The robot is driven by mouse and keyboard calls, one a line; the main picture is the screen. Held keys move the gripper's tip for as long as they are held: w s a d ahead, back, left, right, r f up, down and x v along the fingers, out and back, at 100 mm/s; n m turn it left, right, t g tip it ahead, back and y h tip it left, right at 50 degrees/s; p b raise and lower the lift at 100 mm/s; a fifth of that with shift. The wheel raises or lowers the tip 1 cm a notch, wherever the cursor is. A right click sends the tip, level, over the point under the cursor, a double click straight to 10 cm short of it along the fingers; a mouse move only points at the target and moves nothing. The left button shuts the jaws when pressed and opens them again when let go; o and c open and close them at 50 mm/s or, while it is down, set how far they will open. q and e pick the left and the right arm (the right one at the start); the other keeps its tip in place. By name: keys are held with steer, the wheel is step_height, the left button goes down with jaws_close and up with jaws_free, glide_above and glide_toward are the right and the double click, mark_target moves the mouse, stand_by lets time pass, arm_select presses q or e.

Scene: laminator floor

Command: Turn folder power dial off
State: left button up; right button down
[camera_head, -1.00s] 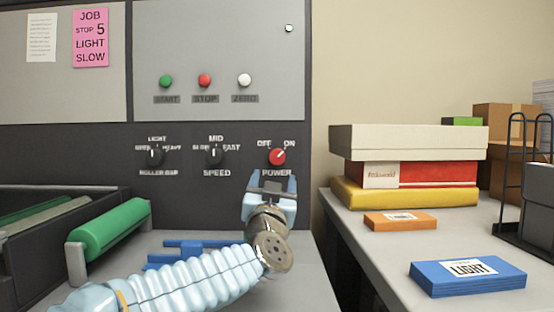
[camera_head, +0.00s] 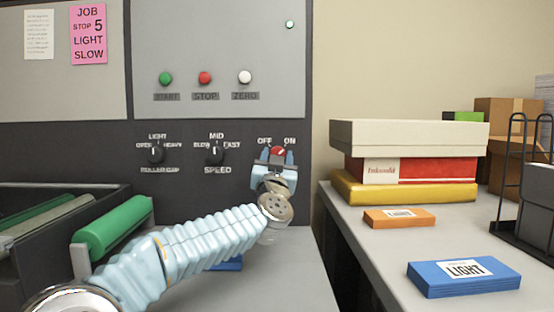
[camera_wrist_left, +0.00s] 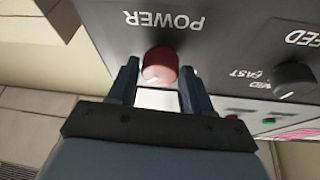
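The red power dial (camera_head: 278,151) sits on the dark panel, below the words OFF and ON. Its white mark points toward ON in the head view. It also shows in the left wrist view (camera_wrist_left: 160,64), where the panel appears upside down. My left gripper (camera_head: 276,160) is at the dial, its fingers pointing at the panel. In the left wrist view the left gripper (camera_wrist_left: 160,82) is open, with one finger on each side of the dial. Whether either finger touches the dial cannot be told. The POWER label is hidden behind the gripper in the head view. My right gripper is not in view.
The speed dial (camera_head: 216,153) and roller gap dial (camera_head: 156,153) are to the left. Green, red and white buttons (camera_head: 205,79) are above. A green roller (camera_head: 113,229) is at lower left. A side table (camera_head: 370,249) with stacked boxes and card packs stands at right.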

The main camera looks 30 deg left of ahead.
arm_select(q)
steer(key=c, duration=0.6)
steer(key=shift+n, duration=0.5)
steer(key=n+g+y, duration=0.2)
steer(key=n+g, duration=0.1)
steer(key=n, duration=0.4)
steer(key=n+g+y+p, duration=0.1)
steer(key=n+g+y, duration=0.1)
steer(key=n, duration=0.6)
steer(key=n+g+y, duration=0.1)
steer(key=n+g, duration=0.3)
steer(key=n, duration=0.3)
steer(key=shift+w+d+r+n+y+p, duration=0.2)
steer(key=shift+w+d+n+y+p, duration=0.05)
steer(key=shift+d+n+y+p, duration=0.15)
